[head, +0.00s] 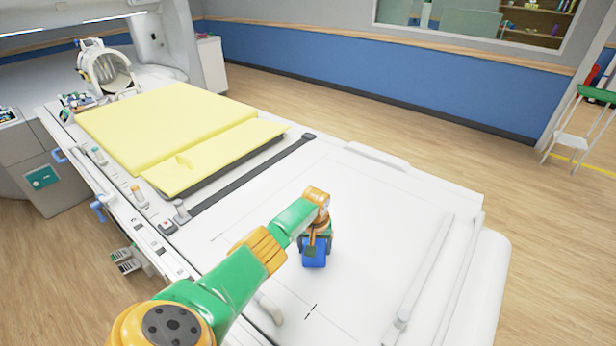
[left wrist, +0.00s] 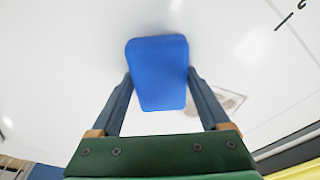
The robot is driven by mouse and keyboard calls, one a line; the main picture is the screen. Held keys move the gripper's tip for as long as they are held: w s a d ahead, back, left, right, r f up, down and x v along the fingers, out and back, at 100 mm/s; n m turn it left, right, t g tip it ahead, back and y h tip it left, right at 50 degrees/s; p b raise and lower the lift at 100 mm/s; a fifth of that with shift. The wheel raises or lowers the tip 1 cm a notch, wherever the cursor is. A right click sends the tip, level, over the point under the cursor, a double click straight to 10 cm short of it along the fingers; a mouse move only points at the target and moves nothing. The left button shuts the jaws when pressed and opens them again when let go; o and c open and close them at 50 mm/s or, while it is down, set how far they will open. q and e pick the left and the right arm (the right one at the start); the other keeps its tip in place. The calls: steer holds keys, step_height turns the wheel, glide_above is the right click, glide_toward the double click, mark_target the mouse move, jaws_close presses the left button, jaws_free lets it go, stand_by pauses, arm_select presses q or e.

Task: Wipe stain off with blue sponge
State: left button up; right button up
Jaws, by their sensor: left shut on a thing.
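The blue sponge (head: 314,256) is held in my left gripper (head: 316,241), over the white table top (head: 370,215). In the left wrist view the blue sponge (left wrist: 158,75) sits between the two fingers of my left gripper (left wrist: 159,82), which are shut on its sides. A faint brownish stain (left wrist: 230,101) shows on the white surface just beside the right-hand finger, partly hidden by it. I cannot make out the stain in the head view. Whether the sponge touches the surface is not clear. My right gripper is not in view.
Yellow pads (head: 165,122) lie on the far part of the table. A dark strap (head: 245,180) crosses it in front of them. Light rails (head: 430,270) run along the right part.

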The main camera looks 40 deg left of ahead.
mark_target(350, 276)
arm_select(q)
steer(key=shift+d, duration=0.45)
steer(key=shift+d+p, duration=0.5)
steer(key=shift+d, duration=0.1)
steer(key=shift+d+p, duration=0.35)
steer(key=shift+d, duration=0.65)
steer(key=d, duration=0.3)
steer(key=shift+w+d+f, duration=0.15)
steer(key=shift+w, duration=0.05)
steer(key=shift+w+d, duration=0.2)
steer(key=shift+d, duration=0.9)
steer(key=shift+w+d, duration=0.2)
steer(key=shift+d, duration=0.85)
steer(key=shift+r, duration=0.2)
steer(key=shift+a+r, duration=0.1)
steer(key=shift+r, duration=2.85)
